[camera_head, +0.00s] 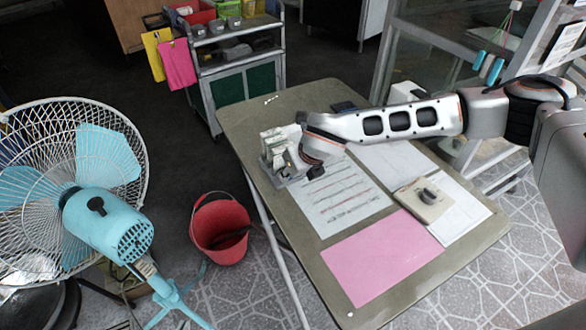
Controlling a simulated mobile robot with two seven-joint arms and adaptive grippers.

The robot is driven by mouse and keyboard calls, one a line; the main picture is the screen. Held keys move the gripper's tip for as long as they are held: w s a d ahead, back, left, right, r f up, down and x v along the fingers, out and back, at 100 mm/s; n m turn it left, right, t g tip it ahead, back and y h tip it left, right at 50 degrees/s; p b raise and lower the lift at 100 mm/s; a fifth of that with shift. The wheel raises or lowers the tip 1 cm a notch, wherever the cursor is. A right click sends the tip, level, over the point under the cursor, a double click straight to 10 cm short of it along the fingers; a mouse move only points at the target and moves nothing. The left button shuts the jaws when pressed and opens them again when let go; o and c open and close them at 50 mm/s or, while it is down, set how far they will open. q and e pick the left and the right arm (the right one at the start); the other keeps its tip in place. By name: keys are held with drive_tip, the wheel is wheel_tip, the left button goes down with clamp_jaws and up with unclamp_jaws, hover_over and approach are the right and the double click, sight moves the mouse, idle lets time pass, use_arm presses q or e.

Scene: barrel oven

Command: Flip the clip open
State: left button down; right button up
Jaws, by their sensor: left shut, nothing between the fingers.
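A small white and grey device (277,147) stands at the left edge of the table, partly hidden behind my arm's end. It may hold the clip, but I cannot make out a separate clip or whether it is open. My right gripper is out of view.
The table (400,310) bears a printed sheet (340,198), a pink sheet (380,258) and a beige block (424,203). A red bucket (220,228) and a blue fan (108,222) stand to the left. A cart (237,70) stands behind. My arm spans the table's far side.

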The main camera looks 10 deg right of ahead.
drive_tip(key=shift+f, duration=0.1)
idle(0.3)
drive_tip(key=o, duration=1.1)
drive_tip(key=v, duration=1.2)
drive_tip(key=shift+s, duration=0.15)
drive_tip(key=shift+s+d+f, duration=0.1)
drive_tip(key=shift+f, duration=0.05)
